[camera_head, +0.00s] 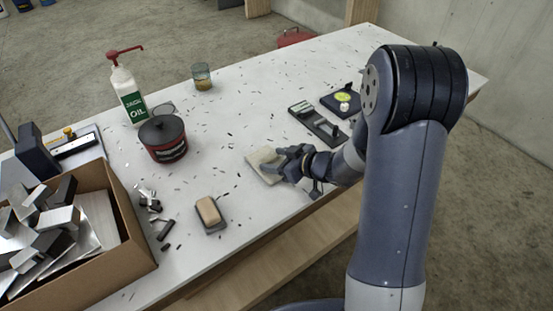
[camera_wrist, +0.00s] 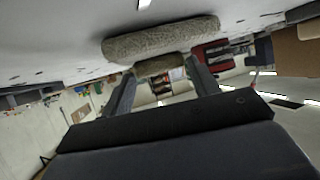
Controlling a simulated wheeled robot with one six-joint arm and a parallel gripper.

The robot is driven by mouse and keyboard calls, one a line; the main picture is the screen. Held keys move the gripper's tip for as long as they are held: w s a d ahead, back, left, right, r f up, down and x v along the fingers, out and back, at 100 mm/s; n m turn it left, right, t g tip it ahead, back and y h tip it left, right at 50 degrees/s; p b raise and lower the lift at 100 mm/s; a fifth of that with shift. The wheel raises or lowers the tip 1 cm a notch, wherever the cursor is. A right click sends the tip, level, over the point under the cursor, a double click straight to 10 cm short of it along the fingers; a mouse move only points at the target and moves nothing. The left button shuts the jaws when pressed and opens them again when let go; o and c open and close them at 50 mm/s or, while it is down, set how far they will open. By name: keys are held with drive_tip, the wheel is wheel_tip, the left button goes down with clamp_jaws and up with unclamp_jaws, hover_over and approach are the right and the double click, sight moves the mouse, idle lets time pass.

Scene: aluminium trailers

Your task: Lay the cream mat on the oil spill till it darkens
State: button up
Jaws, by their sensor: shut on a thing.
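The cream mat (camera_head: 262,166) is a pale square pad at the middle of the white table, level with the top or very close to it. My gripper (camera_head: 283,166) is shut on it from the right side. In the wrist view the mat (camera_wrist: 160,38) shows edge-on as a thick, rough grey-beige pad, with a smaller raised part (camera_wrist: 158,64) between my fingers. I cannot tell whether its underside touches the table. No oil spill shows in either view; the area under the mat is hidden. The visible top of the mat is pale.
On the white table (camera_head: 300,80) stand an oil bottle (camera_head: 127,92), a red-black tin (camera_head: 163,139), a glass (camera_head: 202,77), a brush (camera_head: 208,211) and a box of metal offcuts (camera_head: 124,230). A dark level-like tool (camera_head: 315,124) lies behind my gripper. Small shavings are scattered about.

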drive_tip(key=o, duration=1)
drive_tip(key=shift+f, duration=0.1)
drive_tip(key=shift+d+r, duration=0.1)
drive_tip(key=shift+r, duration=0.15)
drive_tip(key=p+v, duration=0.1)
drive_tip(key=v, duration=1)
drive_tip(key=shift+s+d, duration=0.3)
drive_tip(key=b+x, duration=0.1)
drive_tip(key=x, duration=1)
drive_tip(key=shift+w+a+f, duration=0.1)
drive_tip(key=shift+w+a, duration=0.1)
drive_tip(key=shift+a, duration=0.15)
drive_tip(key=shift+w+a, duration=0.15)
drive_tip(key=shift+r+p, duration=0.3)
drive_tip(key=shift+r, duration=0.8)
